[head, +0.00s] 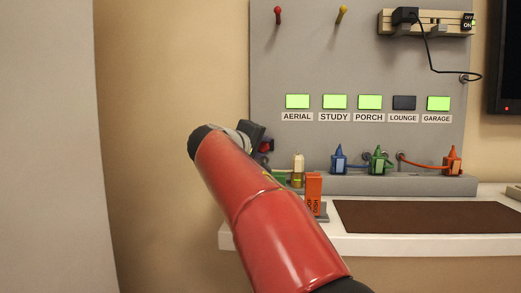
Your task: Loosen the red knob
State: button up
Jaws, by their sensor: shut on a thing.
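My red arm reaches up across the middle of the head view and hides part of the panel's lower left. My dark gripper (259,141) is at the panel, below the AERIAL label, shut on a small red thing that appears to be the red knob (266,146). Only a sliver of red shows at the fingertips; the rest is hidden by the gripper. I cannot tell how far the knob is turned. A red-tipped lever (278,10) also stands at the panel's top left, apart from my gripper.
The grey panel (350,65) has green lights over labels; the LOUNGE light (404,103) is dark. Blue (339,160), green (378,161) and orange (452,161) plugs stand along its base. An orange block (314,192) stands near my arm. A brown mat (420,216) lies clear on the shelf.

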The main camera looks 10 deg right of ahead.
jog(key=shift+f+n, duration=0.1)
jog(key=shift+n, duration=0.2)
dwell(0.4)
jog(key=o, duration=1)
notch_tip(320, 180, up, 20)
jog(key=p, duration=1.1)
